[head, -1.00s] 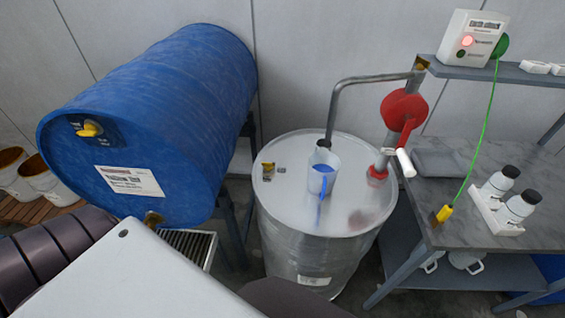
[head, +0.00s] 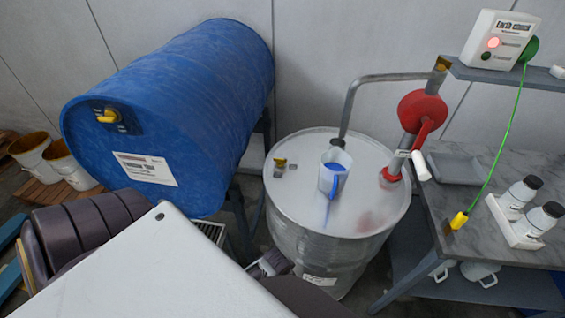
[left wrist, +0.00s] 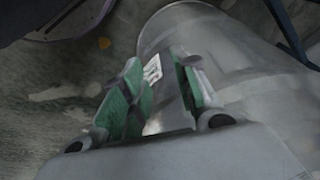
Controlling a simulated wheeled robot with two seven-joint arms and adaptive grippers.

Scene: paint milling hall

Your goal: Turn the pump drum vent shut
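The pump drum (head: 300,215) is an upright steel drum with a red hand pump on its lid. No gripper touches the vent. My left gripper (left wrist: 158,92) is open, its two green-padded fingers apart with nothing between them. The drum's side (left wrist: 225,65) with a white label shows just beyond the fingers. In the head view a dark part of my arm shows low beside the drum's left side, below the lid. My right gripper is not in view.
The red pump (head: 422,108) rises at the lid's right. A blue drum (head: 175,115) lies at the left. A grey bench (head: 470,210) with white bottles (head: 520,195) stands right. A green cable (head: 507,130) hangs there.

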